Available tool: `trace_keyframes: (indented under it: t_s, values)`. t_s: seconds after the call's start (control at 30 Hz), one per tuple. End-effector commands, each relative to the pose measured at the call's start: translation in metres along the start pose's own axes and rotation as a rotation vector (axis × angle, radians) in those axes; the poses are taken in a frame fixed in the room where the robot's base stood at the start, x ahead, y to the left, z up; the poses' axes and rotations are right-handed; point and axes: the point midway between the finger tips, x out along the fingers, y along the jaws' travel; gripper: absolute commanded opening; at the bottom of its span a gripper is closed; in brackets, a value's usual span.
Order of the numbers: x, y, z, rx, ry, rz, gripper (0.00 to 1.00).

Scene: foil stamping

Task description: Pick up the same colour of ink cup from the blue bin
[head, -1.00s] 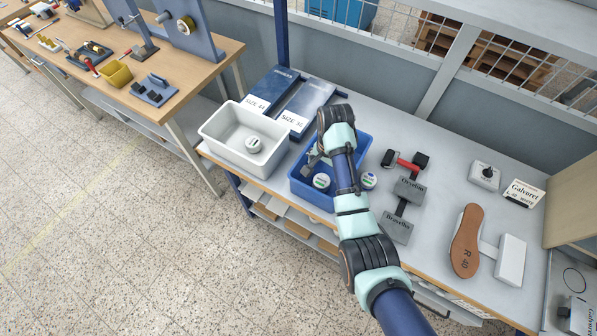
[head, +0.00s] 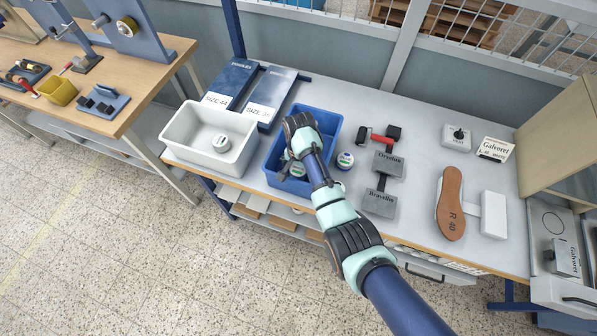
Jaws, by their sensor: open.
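The blue bin (head: 283,184) stands on the grey bench, partly covered by my arm. An ink cup (head: 298,170) with a pale top lies inside it, beside my arm. My gripper (head: 285,166) points down into the blue bin, next to that cup. It is open, and its fingertips are mostly hidden. A second ink cup (head: 345,160), pale-topped with a green mark, stands on the bench just right of the blue bin. A third cup (head: 221,143), whitish and grey, sits in the white bin (head: 183,143) to the left. The cups' exact colours are too small to tell.
Two blue-grey boxes (head: 270,97) labelled with sizes lie behind the bins. Right of the bins are grey blocks (head: 379,203), a red-handled tool (head: 380,139), a brown sole (head: 451,205) and a white block (head: 493,214). The bench's back middle is clear.

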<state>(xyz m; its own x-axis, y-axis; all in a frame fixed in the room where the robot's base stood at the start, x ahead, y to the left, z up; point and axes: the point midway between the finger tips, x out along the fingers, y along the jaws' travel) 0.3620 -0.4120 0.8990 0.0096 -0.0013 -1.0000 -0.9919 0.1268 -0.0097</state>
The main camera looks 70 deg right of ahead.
Motion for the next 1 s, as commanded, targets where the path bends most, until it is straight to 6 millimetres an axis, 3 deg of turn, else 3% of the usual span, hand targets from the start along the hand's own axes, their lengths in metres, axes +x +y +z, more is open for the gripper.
trace_keyframes:
  t_s: [0.17, 0.6, 0.87, 1.0]
  values:
    - [0.000, 0.000, 0.000, 0.000, 0.000, 0.000, 0.91]
    - [-0.001, 0.000, 0.000, 0.000, 0.000, 0.000, 0.17]
    - [-0.003, 0.000, 0.000, 0.000, 0.001, -0.001, 0.16]
    - [-0.014, -0.001, -0.001, 0.000, 0.001, -0.001, 0.16]
